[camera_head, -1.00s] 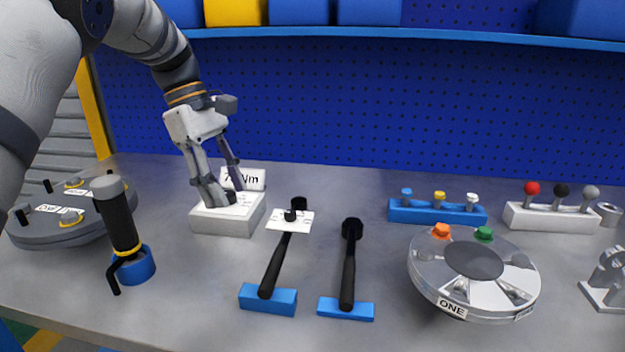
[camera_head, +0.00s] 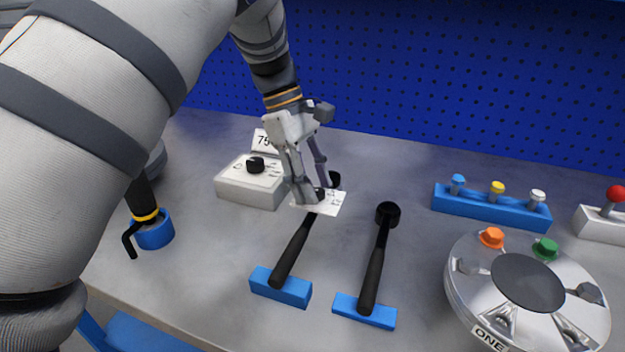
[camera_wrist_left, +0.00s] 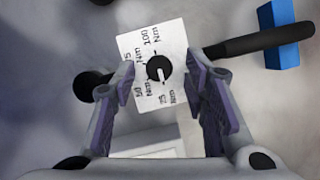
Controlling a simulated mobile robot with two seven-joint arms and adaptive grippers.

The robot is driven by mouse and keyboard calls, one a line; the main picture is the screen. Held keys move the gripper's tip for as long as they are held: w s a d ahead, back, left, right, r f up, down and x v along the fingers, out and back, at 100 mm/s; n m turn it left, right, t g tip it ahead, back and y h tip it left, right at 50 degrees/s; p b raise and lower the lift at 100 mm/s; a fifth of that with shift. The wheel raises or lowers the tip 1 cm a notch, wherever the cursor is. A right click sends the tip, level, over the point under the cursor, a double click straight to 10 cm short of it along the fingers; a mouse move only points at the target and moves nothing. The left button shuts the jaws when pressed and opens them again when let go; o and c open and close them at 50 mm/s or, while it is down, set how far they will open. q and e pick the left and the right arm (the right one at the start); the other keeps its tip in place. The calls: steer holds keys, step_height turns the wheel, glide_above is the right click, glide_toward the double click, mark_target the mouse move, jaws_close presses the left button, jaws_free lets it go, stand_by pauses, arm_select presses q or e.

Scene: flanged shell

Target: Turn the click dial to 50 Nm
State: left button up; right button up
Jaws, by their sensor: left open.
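The click dial is a black knob (camera_wrist_left: 158,68) on a white plate (camera_wrist_left: 145,62) marked in Nm, with 100, 50 and 25 readable around the knob. The plate (camera_head: 330,204) sits on the left of two black wrenches (camera_head: 292,252). My left gripper (camera_head: 315,193) is open and points down at this dial, partly hiding the knob. In the left wrist view, my open fingers (camera_wrist_left: 160,82) stand to either side of the knob; I cannot tell whether they touch it. Which mark the knob points to is unclear. My right gripper is out of view.
A white box (camera_head: 245,193) with its own black knob and a "75" sign stands left of the gripper. A second wrench (camera_head: 376,262) lies to the right. A round flanged shell (camera_head: 560,310) and a blue bolt rack (camera_head: 490,206) are farther right.

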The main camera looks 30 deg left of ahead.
arm_select(q)
jaws_close()
steer(key=shift+w+m, duration=0.1)
steer(key=shift+m, duration=0.3)
steer(key=shift+w+f+m+g, duration=0.1)
steer(key=shift+m+g, duration=0.5)
steer(key=shift+m, duration=0.5)
steer(key=m+g, duration=0.1)
steer(key=m, duration=0.1)
steer(key=shift+w+d+m+y+b, duration=0.1)
steer(key=shift+w+m+y+b, duration=0.05)
steer(key=shift+m+y+b, duration=0.2)
steer(key=m, duration=0.2)
steer(key=shift+w+m+g+y, duration=0.1)
steer(key=shift+m+g+y, duration=0.15)
steer(key=shift+m+g, duration=0.15)
steer(key=shift+d+m+g+y+b, duration=0.2)
steer(key=shift+m+g+y+b, duration=0.25)
steer(key=shift+m, duration=1.2)
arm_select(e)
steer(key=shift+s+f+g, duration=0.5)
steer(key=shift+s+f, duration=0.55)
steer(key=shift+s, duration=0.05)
